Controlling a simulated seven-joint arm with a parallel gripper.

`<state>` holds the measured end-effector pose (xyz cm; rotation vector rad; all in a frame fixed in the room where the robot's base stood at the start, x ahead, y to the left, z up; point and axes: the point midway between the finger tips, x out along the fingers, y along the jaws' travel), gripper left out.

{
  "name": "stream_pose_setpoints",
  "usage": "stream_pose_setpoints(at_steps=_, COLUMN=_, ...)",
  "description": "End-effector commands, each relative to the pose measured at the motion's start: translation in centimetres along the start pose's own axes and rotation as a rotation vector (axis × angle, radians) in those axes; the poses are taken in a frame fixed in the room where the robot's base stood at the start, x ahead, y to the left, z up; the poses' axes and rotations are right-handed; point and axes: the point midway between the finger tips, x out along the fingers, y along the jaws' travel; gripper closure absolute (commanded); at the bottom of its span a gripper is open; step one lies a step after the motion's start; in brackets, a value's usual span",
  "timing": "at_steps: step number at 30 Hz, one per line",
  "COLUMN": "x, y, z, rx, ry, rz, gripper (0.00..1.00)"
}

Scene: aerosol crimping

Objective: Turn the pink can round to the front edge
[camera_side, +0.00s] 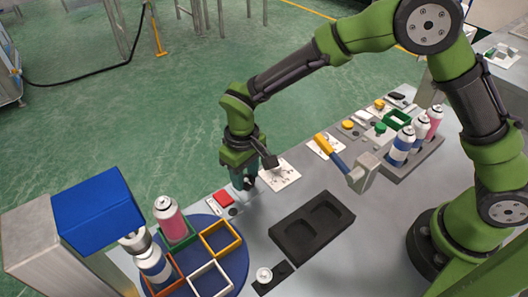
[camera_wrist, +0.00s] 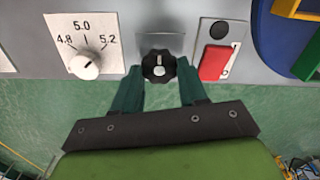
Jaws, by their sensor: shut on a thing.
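The pink can (camera_side: 171,222) stands upright in the green square holder (camera_side: 180,243) on the blue round turntable (camera_side: 237,283), in the side view. A blue can (camera_side: 154,262) stands in the orange-red holder under the blue-topped press (camera_side: 98,212). The yellow-orange holder (camera_side: 221,239) and the white holder (camera_side: 210,279) are empty. My gripper (camera_side: 245,184) is away from the can, to the right of the turntable. In the wrist view my gripper (camera_wrist: 159,68) has its fingers on both sides of a black knob (camera_wrist: 158,66) with a white mark. The turntable's blue edge (camera_wrist: 268,45) shows at right.
A red switch (camera_wrist: 214,63) and a dial marked 4.8 to 5.2 (camera_wrist: 84,65) flank the knob. A black recessed tray (camera_side: 312,227) lies on the bench. A rack with several cans (camera_side: 413,160) and a yellow-and-blue handled tool (camera_side: 330,150) are at right.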

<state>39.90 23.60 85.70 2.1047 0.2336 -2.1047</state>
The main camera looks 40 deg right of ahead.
Motion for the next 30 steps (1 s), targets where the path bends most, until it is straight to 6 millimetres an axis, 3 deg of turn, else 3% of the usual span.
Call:
stream_pose_setpoints(at_steps=16, x=-0.03, y=0.02, z=0.01, rx=0.027, ry=0.000, rz=0.000, gripper=0.88)
stream_pose_setpoints(at_steps=17, x=-0.03, y=0.02, z=0.01, rx=0.027, ry=0.000, rz=0.000, gripper=0.56)
stream_pose_setpoints(at_steps=21, x=-0.02, y=0.02, z=0.01, rx=0.026, ry=0.000, rz=0.000, gripper=0.35)
stream_pose_setpoints(at_steps=30, x=-0.08, y=0.01, z=0.00, rx=0.025, ry=0.000, rz=0.000, gripper=0.32)
